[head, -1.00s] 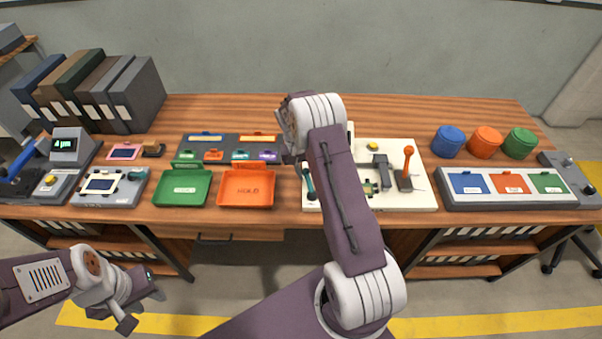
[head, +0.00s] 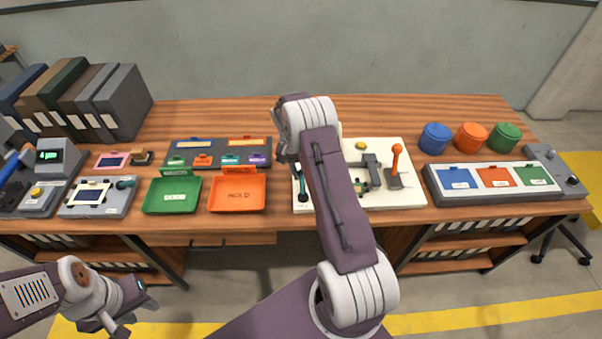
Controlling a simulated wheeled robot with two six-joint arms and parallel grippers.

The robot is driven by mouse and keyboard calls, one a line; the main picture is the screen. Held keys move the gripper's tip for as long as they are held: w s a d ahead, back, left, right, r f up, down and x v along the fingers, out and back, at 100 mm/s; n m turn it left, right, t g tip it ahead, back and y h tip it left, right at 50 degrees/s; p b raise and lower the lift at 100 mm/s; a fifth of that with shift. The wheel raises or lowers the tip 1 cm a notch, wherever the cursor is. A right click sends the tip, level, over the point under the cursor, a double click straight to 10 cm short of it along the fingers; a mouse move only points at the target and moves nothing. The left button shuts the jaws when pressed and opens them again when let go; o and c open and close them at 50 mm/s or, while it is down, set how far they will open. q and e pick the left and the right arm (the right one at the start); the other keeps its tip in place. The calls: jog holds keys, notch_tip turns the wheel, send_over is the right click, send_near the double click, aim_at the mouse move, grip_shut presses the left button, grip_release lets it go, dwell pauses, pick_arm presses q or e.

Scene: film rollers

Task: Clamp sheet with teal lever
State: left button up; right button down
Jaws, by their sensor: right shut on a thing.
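The teal lever (head: 302,184) stands at the left edge of the white board (head: 410,197), partly beside my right forearm. My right gripper (head: 286,156) is at the lever's upper end, pointing down and shut on it, though the wrist and forearm hide most of the contact. The sheet cannot be made out; the forearm covers the middle-left of the board. My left gripper (head: 136,314) is open and empty, low at the left, in front of the table and well away from the board.
An orange lever (head: 396,160), a grey bracket and a yellow button (head: 361,146) are on the board. An orange tray (head: 237,208) and a green tray (head: 171,209) lie to its left. A panel with three coloured pads (head: 488,198) lies to its right.

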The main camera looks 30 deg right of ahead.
jog(key=c, duration=1.1)
grip_release()
jog(key=shift+c, duration=0.2)
notch_tip(320, 180, up, 9)
jog(key=w+a, duration=0.1)
jog(key=shift+a, duration=0.15)
